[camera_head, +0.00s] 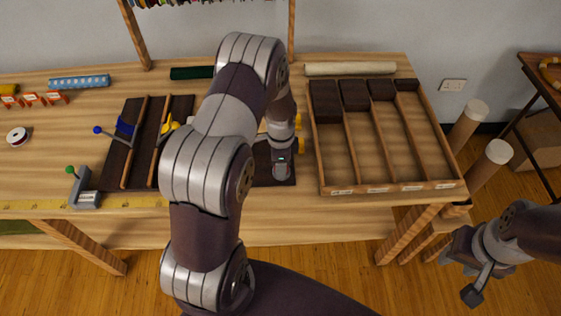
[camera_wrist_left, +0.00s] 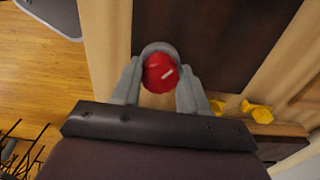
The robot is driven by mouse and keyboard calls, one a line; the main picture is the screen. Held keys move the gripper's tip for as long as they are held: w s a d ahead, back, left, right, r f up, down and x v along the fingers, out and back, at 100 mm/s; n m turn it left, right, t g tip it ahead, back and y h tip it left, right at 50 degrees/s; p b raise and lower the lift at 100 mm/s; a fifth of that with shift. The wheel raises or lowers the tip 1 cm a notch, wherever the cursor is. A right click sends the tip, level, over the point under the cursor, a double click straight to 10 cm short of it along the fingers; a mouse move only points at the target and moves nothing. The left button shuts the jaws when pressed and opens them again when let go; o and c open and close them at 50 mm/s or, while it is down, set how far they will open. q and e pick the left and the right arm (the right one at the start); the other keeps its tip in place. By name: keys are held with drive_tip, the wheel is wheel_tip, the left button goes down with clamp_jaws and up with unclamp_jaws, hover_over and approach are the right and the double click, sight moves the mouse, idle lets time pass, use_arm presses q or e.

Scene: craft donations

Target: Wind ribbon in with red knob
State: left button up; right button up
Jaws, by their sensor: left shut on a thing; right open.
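The red knob (camera_wrist_left: 159,75), round with a pale mark on its face, sits between the fingers of my left gripper (camera_wrist_left: 158,92) in the left wrist view. The fingers are shut on it from both sides. In the head view my left gripper (camera_head: 281,172) points down over the right part of the dark rack (camera_head: 117,165) on the table. The red knob is hidden there behind my gripper and arm. I cannot make out its ribbon. My right gripper (camera_head: 478,283) is open and empty, away from the table at the lower right.
A blue knob (camera_head: 97,130), a green knob (camera_head: 70,169) and yellow parts (camera_head: 168,127) are to the left. A wooden tray with compartments (camera_head: 323,170) stands close on the right. A yellow measuring strip (camera_head: 35,204) runs along the table's front edge. A ribbon spool (camera_head: 17,136) lies far left.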

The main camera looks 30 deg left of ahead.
use_arm(q)
drive_tip(key=shift+w+r, duration=0.1)
drive_tip(key=o, duration=1.1)
drive_tip(key=shift+c, duration=0.2)
wheel_tip(320, 180, up, 13)
drive_tip(key=b, duration=0.1)
drive_tip(key=shift+f, duration=0.2)
